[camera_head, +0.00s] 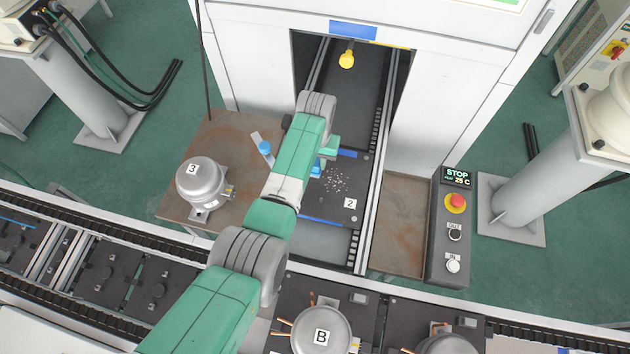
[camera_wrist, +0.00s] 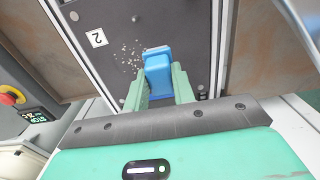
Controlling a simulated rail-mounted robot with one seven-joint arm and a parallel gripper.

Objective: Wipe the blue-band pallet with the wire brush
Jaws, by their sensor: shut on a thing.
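The blue-band pallet (camera_head: 338,207) is a dark plate with blue bands and a label 2, lying in the lane before the white machine. A patch of pale specks (camera_head: 336,182) lies on it; they also show in the wrist view (camera_wrist: 130,54). My gripper (camera_wrist: 160,84) is shut on a blue block, which I take to be the wire brush (camera_wrist: 157,62). Part of the blue also shows beside my gripper in the head view (camera_head: 316,167). The brush is over the pallet, beside the specks. Its bristles are hidden, and I cannot tell whether it touches the plate.
A brown side table (camera_head: 232,138) at left holds compressor 3 (camera_head: 201,183) and a blue-topped item with a flat metal strip (camera_head: 265,148). A control box with a red stop button (camera_head: 455,203) stands at right. Conveyor with compressor B (camera_head: 321,330) runs in front. Machine walls flank the lane.

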